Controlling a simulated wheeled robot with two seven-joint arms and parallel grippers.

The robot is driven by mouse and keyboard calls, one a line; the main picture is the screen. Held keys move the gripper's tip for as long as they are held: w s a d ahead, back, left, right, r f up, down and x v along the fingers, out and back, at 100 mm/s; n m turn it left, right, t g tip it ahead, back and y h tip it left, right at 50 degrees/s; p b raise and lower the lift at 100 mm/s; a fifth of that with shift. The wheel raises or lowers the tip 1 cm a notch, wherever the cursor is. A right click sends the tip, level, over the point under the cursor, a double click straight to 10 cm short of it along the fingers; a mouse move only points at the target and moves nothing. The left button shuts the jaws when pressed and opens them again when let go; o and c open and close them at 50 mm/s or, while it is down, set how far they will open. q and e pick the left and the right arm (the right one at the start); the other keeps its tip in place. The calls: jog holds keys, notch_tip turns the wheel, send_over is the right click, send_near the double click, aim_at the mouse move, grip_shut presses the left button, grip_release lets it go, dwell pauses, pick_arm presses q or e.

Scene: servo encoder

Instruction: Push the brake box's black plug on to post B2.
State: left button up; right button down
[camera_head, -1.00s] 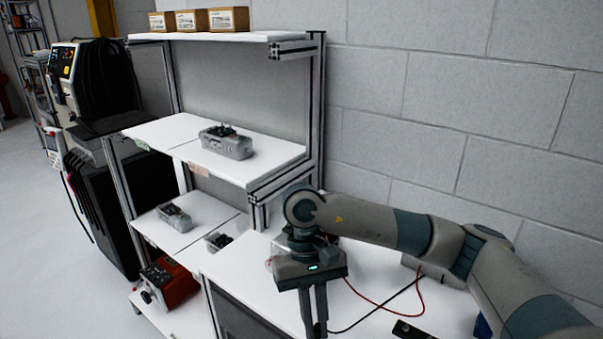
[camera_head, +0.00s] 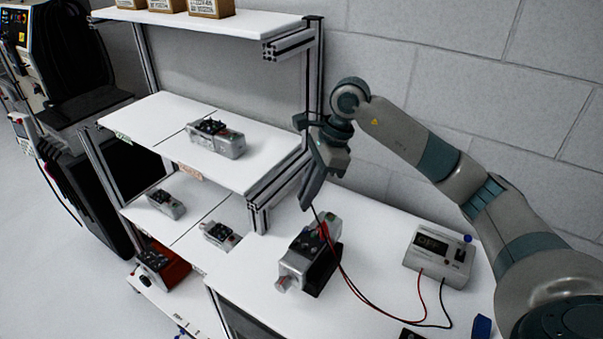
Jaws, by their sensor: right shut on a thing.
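The brake box (camera_head: 425,272) is a pale grey unit with a dark display, on the right of the bench. A red and a black lead come from its front. The red lead runs to a grey motor unit (camera_head: 293,262) in a black cradle (camera_head: 327,273), where its end is too small to make out. My right gripper (camera_head: 306,203) is shut, tilted down above and behind the motor unit. The black lead (camera_head: 316,213) rises to its fingertips; the black plug itself is hidden between them. Post B2 cannot be told apart. My left gripper is out of view.
Similar grey units stand on the upper shelf (camera_head: 217,140) and on the lower shelf (camera_head: 165,203), left of the bench. A shelf upright (camera_head: 313,95) stands close to my right gripper.

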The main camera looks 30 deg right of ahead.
jog(key=shift+w+d+r, duration=0.1)
jog(key=shift+s+r, duration=0.1)
jog(key=shift+s, duration=0.15)
jog(key=shift+w+f, duration=0.15)
jog(key=shift+f, duration=0.05)
jog(key=shift+f, duration=0.1)
jog(key=shift+f+b, duration=0.8)
jog(key=shift+f, duration=1.2)
jog(key=shift+f+b, duration=1.25)
jog(key=shift+f, duration=0.05)
jog(key=shift+b, duration=1.1)
jog(key=shift+f, duration=0.2)
dwell(0.6)
